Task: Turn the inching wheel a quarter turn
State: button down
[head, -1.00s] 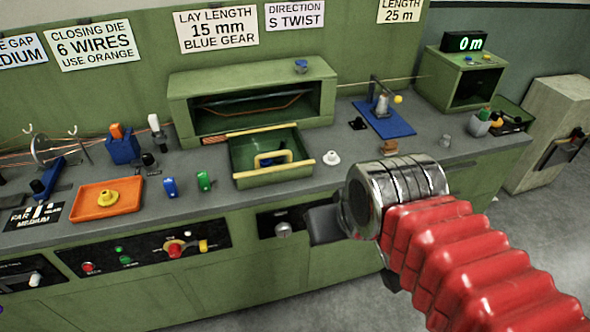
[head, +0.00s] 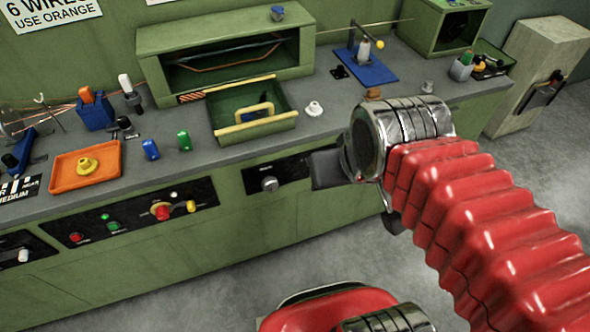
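My arm reaches in from the right, with red bellows and a chrome collar. Dark parts of my gripper (head: 335,168) show beside and below the collar, to the right of the knob and apart from it in the picture. The collar hides most of the gripper, so its fingertips and any opening are not clear.
A wider control panel (head: 130,215) with red, green and yellow controls lies to the left. An open green drawer tray (head: 254,127) and an orange tray (head: 58,183) stand on the bench top.

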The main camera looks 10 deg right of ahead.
aim_at(269, 183)
jog(key=u, duration=0.55)
jog(key=k, duration=1.35)
jog(key=u, duration=1.05)
jog(key=i, duration=1.45)
jog(key=z, duration=0.3)
